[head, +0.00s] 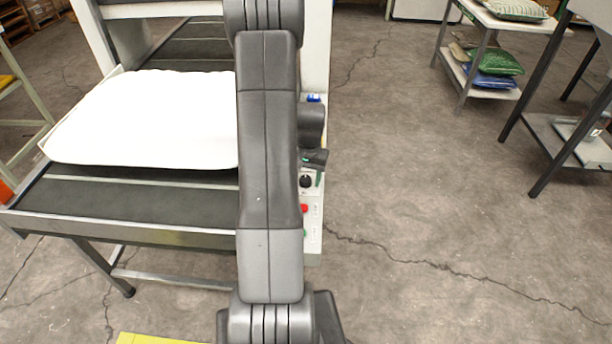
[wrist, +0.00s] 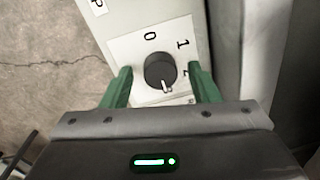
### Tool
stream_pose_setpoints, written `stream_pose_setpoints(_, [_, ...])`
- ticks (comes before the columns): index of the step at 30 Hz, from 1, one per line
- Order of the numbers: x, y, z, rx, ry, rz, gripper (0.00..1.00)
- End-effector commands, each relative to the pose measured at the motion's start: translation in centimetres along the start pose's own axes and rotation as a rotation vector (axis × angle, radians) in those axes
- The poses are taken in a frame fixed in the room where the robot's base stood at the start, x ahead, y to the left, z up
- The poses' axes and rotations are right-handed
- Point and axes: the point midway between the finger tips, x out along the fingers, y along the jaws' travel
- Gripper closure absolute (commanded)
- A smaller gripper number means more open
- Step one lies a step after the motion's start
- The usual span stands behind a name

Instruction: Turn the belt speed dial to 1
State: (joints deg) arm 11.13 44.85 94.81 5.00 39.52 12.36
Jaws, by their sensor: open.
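The belt speed dial (wrist: 158,70) is a round black knob on a white plate on the control panel (wrist: 184,14). Its white pointer mark points down in the wrist view, away from the printed 0 and 1. A further mark, perhaps a 2, is partly hidden by the right finger. In the head view the dial (head: 306,181) sits on the narrow panel just right of my arm. My gripper (wrist: 160,68) is open, with one green finger on each side of the dial; I cannot tell whether they touch it. In the head view my gripper (head: 318,168) is mostly hidden by my arm.
A red button (head: 304,208) and a green button (head: 304,233) lie below the dial. A white pillow (head: 140,120) lies on the dark conveyor (head: 130,205) to the left. Shelves with pillows (head: 490,62) stand at the upper right.

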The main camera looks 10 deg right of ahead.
Motion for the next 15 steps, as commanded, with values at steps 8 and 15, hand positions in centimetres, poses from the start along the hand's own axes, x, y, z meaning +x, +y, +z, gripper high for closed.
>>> stream_pose_setpoints(8, [-0.04, -0.01, 0.0, 0.0, 0.0, 0.0, 0.68])
stream_pose_setpoints(15, [-0.05, -0.01, 0.0, -0.002, 0.0, 0.0, 0.9])
